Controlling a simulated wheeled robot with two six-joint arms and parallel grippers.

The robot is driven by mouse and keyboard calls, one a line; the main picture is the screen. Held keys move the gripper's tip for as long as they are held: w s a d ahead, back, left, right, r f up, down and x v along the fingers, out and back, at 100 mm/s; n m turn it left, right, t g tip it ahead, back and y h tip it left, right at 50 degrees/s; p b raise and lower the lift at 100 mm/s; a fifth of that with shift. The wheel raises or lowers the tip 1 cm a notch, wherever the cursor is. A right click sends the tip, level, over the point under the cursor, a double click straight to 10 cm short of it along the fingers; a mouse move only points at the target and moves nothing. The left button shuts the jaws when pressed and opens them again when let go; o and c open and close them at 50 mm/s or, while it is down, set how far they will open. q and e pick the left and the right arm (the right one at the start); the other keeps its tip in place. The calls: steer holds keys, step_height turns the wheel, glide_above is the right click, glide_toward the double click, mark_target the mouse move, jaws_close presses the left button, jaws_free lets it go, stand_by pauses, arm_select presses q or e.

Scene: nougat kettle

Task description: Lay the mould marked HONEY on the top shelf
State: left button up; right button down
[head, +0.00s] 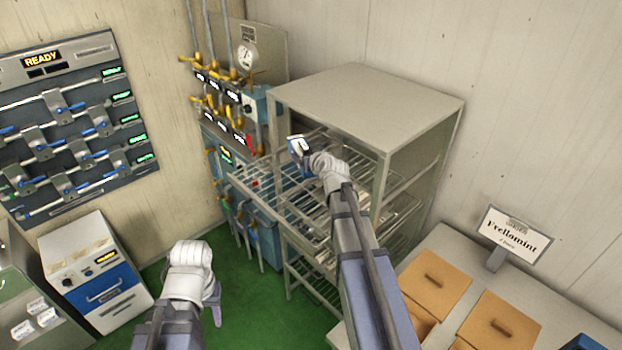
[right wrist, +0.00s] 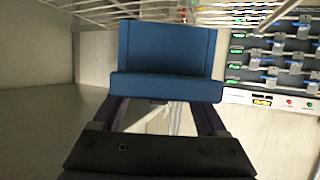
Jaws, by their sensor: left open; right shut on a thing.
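My right gripper (head: 297,150) is shut on a blue mould (right wrist: 167,50) and holds it at the wire rack (head: 375,185). The mould fills the middle of the right wrist view, between the two fingers of the right gripper (right wrist: 165,104). In the head view only a small part of it shows beside the gripper. No HONEY marking can be read on it. The rack has a grey roof and several wire shelves, partly hidden by my right arm. Whether the mould touches a shelf cannot be told. My left gripper (head: 213,305) is open and empty, low over the green floor.
Pipes with yellow valves and a gauge (head: 246,55) stand left of the rack. A lever panel (head: 75,125) marked READY hangs on the left wall. A white and blue cabinet (head: 97,270) stands below it. At right a counter bears brown lidded boxes (head: 436,280) and a sign (head: 513,235).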

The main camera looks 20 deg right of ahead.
step_height(320, 180, down, 5)
steer(key=b, duration=0.4)
steer(key=shift+f, duration=0.15)
step_height(320, 180, down, 4)
steer(key=b, duration=0.4)
steer(key=shift+r, duration=0.25)
steer(key=shift+f, duration=0.1)
